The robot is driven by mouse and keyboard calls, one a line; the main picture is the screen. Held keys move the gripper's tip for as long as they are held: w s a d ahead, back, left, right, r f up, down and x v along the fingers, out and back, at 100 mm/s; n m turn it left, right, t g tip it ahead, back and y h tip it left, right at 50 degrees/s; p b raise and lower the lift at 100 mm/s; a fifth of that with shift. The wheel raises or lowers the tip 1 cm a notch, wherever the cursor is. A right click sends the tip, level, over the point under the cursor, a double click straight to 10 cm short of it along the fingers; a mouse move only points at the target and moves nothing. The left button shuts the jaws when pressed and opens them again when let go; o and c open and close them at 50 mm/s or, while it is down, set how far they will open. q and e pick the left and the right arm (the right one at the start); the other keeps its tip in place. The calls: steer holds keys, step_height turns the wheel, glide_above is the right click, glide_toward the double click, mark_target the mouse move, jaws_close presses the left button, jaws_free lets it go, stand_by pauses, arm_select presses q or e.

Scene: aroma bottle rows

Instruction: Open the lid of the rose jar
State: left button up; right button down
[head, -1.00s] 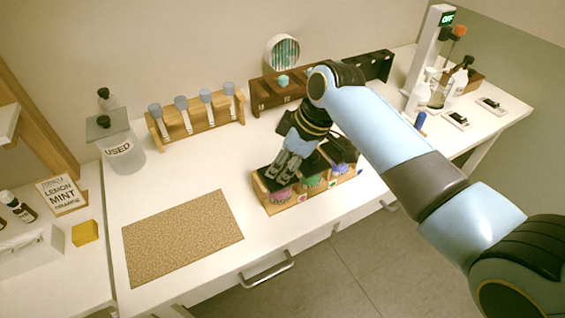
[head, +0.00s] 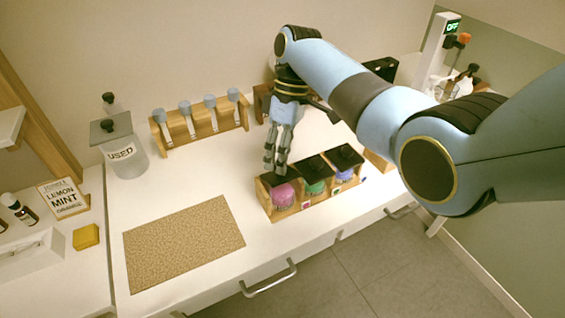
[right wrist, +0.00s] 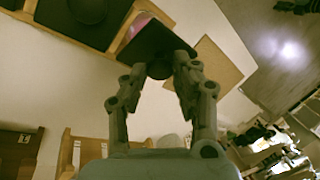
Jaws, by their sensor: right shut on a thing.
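The rose jar, with pink contents (head: 284,196), sits in the left compartment of the wooden jar rack (head: 306,203). A pink part of it also shows in the right wrist view (right wrist: 141,20). My right gripper (head: 275,170) is above the back left of this jar, pointing down. In the right wrist view, its fingers (right wrist: 160,72) are shut on the knob of the dark square lid (right wrist: 152,45). The lid looks tilted at the back of the jar; whether it still touches the rim is hard to tell. My left gripper is out of view.
The green jar (head: 315,187) and the purple jar (head: 345,175) stand to the right in the same rack, under dark lids. A cork mat (head: 184,243) lies to the left on clear white table. A wooden spoon stand (head: 200,130) and the USED container (head: 122,158) are behind.

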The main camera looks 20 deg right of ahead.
steer(key=shift+w+r+g+b, duration=0.1)
steer(key=shift+w+g+b, duration=0.3)
steer(key=shift+g+b, duration=0.35)
steer(key=c, duration=1)
jaws_free()
steer(key=v, duration=0.7)
steer(key=shift+w+r, duration=0.15)
steer(key=shift+r, duration=0.05)
steer(key=shift+d, duration=0.1)
